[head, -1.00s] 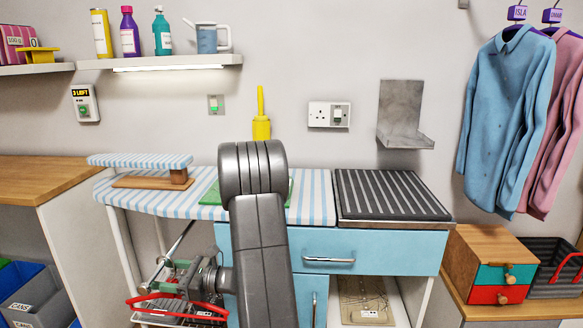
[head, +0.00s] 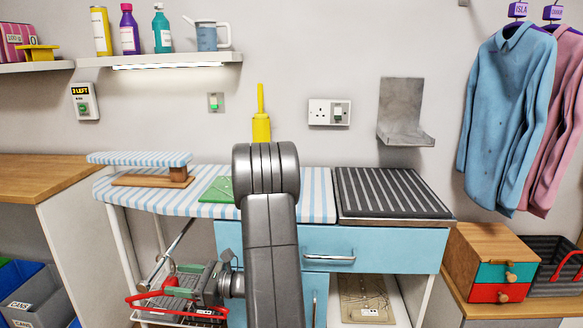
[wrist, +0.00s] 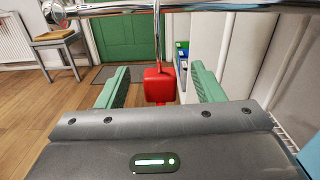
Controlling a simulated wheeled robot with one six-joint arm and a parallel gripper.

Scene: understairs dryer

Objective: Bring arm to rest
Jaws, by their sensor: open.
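My gripper (head: 176,280) shows in the head view low at the left of my grey arm, in front of the open space under the ironing board. In the wrist view its two green fingers (wrist: 161,88) stand wide apart. A red block (wrist: 159,85) on a thin metal rod shows between them in the picture; I cannot tell its distance, and no grip on it shows. My arm hides part of the blue drawer unit and of the board.
The striped ironing board (head: 318,195) holds a green cloth (head: 216,190). A blue drawer front (head: 385,246) is under the grey striped top (head: 390,192). A red-handled wire rack (head: 150,308) is close to my gripper. Shirts (head: 505,120) hang at right.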

